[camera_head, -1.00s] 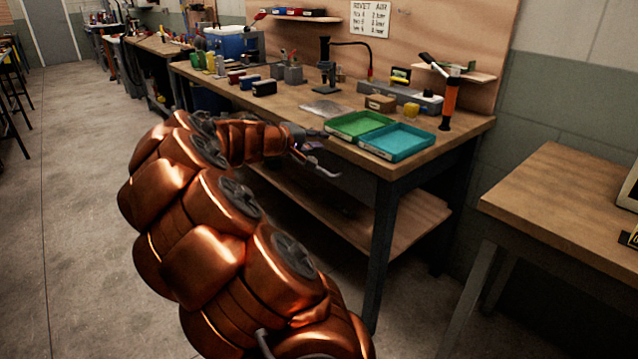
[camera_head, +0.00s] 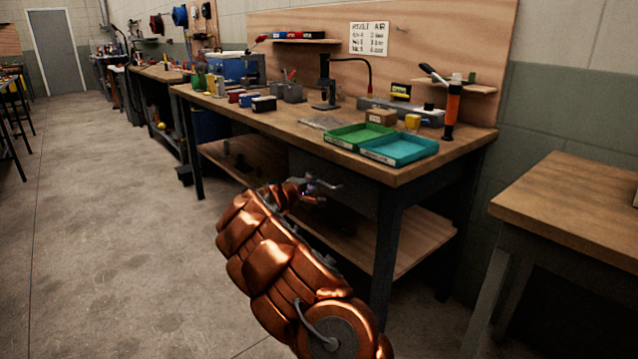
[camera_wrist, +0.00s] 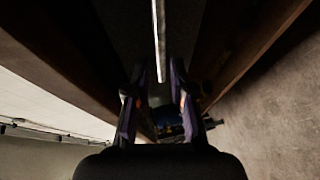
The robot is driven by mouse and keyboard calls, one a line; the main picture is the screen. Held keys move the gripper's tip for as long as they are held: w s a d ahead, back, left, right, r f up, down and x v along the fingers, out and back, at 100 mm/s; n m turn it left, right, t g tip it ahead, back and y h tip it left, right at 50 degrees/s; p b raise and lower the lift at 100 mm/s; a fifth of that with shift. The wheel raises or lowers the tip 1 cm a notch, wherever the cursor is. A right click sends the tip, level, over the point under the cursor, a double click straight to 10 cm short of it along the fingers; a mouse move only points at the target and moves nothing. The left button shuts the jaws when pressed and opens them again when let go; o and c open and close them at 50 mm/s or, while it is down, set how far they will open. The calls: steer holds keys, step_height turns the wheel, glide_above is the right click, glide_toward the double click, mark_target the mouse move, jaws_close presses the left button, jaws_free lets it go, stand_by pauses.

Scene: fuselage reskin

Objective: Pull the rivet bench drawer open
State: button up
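The rivet bench (camera_head: 290,125) has a wooden top and dark legs. Its dark drawer front (camera_head: 350,190) sits under the top and looks flush with the bench. My gripper (camera_head: 322,192) is in front of this drawer, below the bench edge. In the wrist view, my gripper (camera_wrist: 158,70) has its two fingers apart. A thin pale bar (camera_wrist: 158,35), which looks like the drawer handle, runs upright in the picture between the finger lines. Whether the fingers reach around it or stop short is unclear. The handle is too dark to pick out in the head view.
A green tray (camera_head: 357,136) and a teal tray (camera_head: 400,147) lie near the bench's front edge. A lower wooden shelf (camera_head: 415,240) lies beneath the drawer. A second table (camera_head: 570,205) stands at right. The floor (camera_head: 110,220) at left is clear.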

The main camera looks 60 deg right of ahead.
mark_target(319, 181)
steer(key=shift+x, duration=2.7)
jaws_close()
